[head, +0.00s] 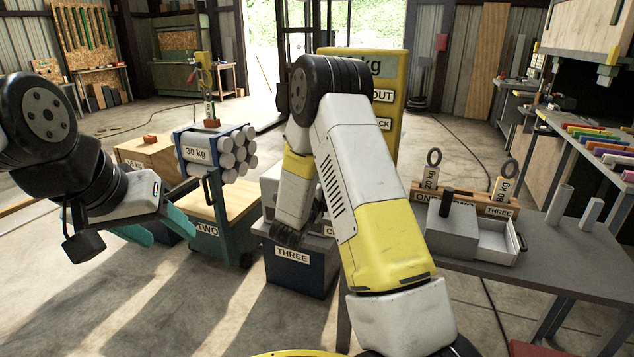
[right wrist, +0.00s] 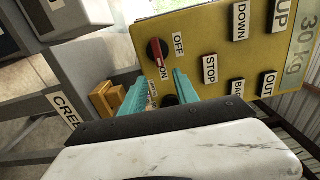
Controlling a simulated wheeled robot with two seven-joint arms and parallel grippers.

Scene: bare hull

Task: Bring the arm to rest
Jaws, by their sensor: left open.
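My left gripper (head: 160,228) is at the left in the head view, its teal fingers apart and empty, above the floor in front of the cart marked TWO. My right arm (head: 385,235), white and yellow, rises through the middle of the head view and bends down at the elbow; its fingers are hidden there. In the right wrist view my right gripper (right wrist: 158,90) has its teal fingers apart, with a clear gap. They are near the yellow control panel (right wrist: 204,35), close to its red OFF/ON switch (right wrist: 157,51). I cannot tell whether they touch it.
A dark box marked THREE (head: 297,272) stands beside my right forearm. A grey table (head: 560,262) at the right carries an open drawer box (head: 490,240) and ringed weights. Floor at front left is clear.

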